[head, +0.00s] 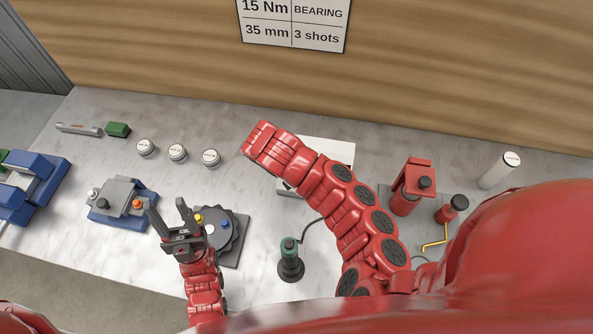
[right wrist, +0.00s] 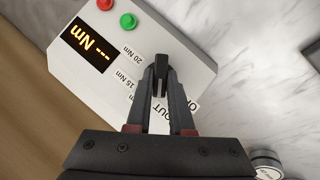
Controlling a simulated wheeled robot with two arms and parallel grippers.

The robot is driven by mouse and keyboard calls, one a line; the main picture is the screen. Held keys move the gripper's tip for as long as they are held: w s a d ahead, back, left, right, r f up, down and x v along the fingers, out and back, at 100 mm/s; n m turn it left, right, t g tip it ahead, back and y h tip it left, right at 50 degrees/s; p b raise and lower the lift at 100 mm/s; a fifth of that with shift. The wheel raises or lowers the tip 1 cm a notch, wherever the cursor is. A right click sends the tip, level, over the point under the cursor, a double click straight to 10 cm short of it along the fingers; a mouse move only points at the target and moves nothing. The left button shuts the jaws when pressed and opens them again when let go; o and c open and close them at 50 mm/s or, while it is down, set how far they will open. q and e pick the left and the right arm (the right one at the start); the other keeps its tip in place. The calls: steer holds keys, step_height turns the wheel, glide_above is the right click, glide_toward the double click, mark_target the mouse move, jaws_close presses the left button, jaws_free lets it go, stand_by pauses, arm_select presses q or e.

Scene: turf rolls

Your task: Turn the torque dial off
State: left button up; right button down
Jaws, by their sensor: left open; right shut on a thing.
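The white torque box (right wrist: 178,38) fills the upper middle of the right wrist view. Its dark display (right wrist: 86,48) reads "--- Nm" in orange. My right gripper (right wrist: 161,82) is shut on the black torque dial (right wrist: 161,60), one finger on each side. Labels "20 Nm" and "15 Nm" show left of the fingers; a partly hidden label beginning "O" shows at right. The dial's exact pointing is hard to tell. In the head view my right arm covers much of the box (head: 333,152) and hides the gripper. My left gripper (head: 169,207) is open and empty beside the dark round plate (head: 232,236).
A green button (right wrist: 128,20) and a red one sit on the box. In the head view, white-topped cylinders (head: 178,152) stand left of it, a blue-and-grey fixture (head: 122,203) is at left, and a green-topped tool (head: 290,262) stands in front. Red press-like tools are at right.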

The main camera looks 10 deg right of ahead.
steer(key=n+h, duration=0.2)
steer(key=n, duration=0.1)
steer(key=n+h, duration=0.1)
steer(key=n, duration=0.1)
steer(key=shift+s+a+f+t, duration=0.15)
steer(key=shift+a+f+t, duration=0.1)
steer(key=shift+t, duration=0.15)
steer(key=n+t+h, duration=0.1)
steer(key=n, duration=0.1)
steer(key=n+t, duration=0.1)
steer(key=n, duration=0.1)
steer(key=shift+s+f+h, duration=0.1)
steer(key=shift+h, duration=0.3)
steer(key=shift+n, duration=0.4)
steer(key=c, duration=0.8)
jaws_free()
steer(key=shift+a, duration=0.1)
